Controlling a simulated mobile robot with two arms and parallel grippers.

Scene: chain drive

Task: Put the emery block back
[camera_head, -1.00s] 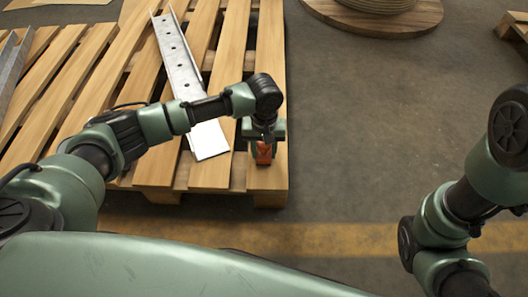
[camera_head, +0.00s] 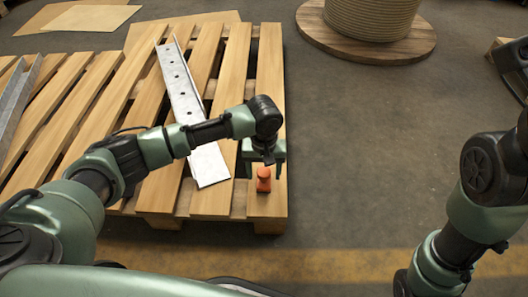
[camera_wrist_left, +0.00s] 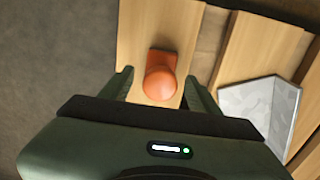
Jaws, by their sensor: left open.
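A small orange block with a rounded knob on top, which I take for the emery block (camera_head: 263,181), stands upright near the front right corner of the wooden pallet (camera_head: 158,203). It also shows in the left wrist view (camera_wrist_left: 160,78), with the knob towards the camera. My left gripper (camera_head: 264,170) is open above and just behind the block. In the left wrist view its fingers (camera_wrist_left: 160,84) lie on either side of the block with gaps, not gripping it. My right arm shows at the right, but its gripper is out of view.
A perforated metal channel (camera_head: 180,85) lies on the pallet left of my gripper, and another metal piece (camera_head: 14,105) lies at the far left. A cable spool (camera_head: 365,45) stands on the floor at the back right. The floor right of the pallet is clear.

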